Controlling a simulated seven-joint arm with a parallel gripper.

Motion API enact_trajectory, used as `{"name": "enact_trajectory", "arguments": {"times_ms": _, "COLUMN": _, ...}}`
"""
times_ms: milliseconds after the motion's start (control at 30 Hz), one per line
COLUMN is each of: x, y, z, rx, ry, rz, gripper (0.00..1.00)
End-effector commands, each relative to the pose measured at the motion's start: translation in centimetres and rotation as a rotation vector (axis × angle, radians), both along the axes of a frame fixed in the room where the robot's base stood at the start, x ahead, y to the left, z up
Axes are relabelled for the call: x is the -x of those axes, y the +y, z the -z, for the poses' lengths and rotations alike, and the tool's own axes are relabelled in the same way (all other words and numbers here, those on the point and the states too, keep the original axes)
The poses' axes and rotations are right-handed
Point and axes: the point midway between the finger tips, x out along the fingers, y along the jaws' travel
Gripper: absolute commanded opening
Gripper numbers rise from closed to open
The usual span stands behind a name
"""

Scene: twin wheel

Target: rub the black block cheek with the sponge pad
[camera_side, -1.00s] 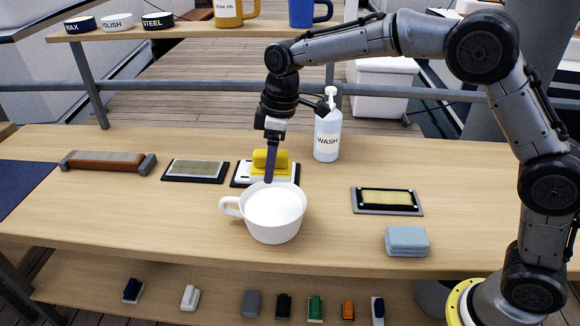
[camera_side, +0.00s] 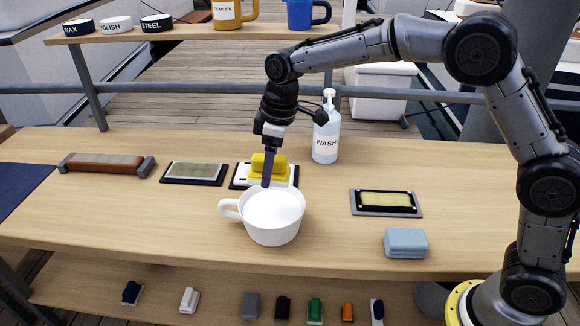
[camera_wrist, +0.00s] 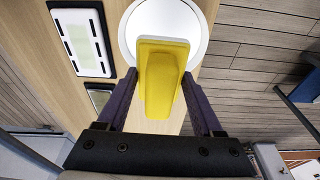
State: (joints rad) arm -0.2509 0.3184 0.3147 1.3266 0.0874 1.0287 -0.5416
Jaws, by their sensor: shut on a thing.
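My gripper (camera_side: 268,172) is shut on a yellow sponge pad (camera_side: 257,163). In the wrist view the yellow pad (camera_wrist: 162,72) shows between the two dark fingers of my gripper (camera_wrist: 160,88), in front of a round white shape that looks like the mug. In the side view the pad appears just above or over a white plate with a black rim (camera_side: 238,178), behind the white mug; the gap cannot be told. A small black block (camera_side: 283,307) lies on the lower shelf. I cannot tell for certain which part is the black block cheek.
The white mug (camera_side: 272,215) stands close in front of my gripper. A WASH bottle (camera_side: 326,138) stands behind it to the right. A framed plate (camera_side: 387,203) and a light blue block (camera_side: 406,241) lie right. A dark-rimmed plate (camera_side: 194,172) lies left. Bare table lies between them.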

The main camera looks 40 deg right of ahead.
Motion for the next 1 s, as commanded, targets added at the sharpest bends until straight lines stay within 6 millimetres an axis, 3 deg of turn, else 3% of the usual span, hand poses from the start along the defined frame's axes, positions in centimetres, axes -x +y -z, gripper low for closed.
{"name": "enact_trajectory", "arguments": {"times_ms": 167, "x": 1.1, "y": -3.9, "z": 2.2, "rx": -0.003, "ry": 0.001, "rz": 0.155, "gripper": 0.23}}
{"name": "enact_trajectory", "arguments": {"times_ms": 367, "x": 3.4, "y": -11.2, "z": 4.3, "rx": -0.002, "ry": 0.005, "rz": 0.385, "gripper": 0.23}}
{"name": "enact_trajectory", "arguments": {"times_ms": 600, "x": 7.6, "y": -19.1, "z": 5.8, "rx": 0.001, "ry": 0.021, "rz": 0.616, "gripper": 0.23}}
{"name": "enact_trajectory", "arguments": {"times_ms": 800, "x": 9.2, "y": -22.4, "z": 5.7, "rx": 0.002, "ry": 0.026, "rz": 0.703, "gripper": 0.23}}
{"name": "enact_trajectory", "arguments": {"times_ms": 1000, "x": 9.3, "y": -23.1, "z": 6.0, "rx": 0.001, "ry": 0.025, "rz": 0.720, "gripper": 0.23}}
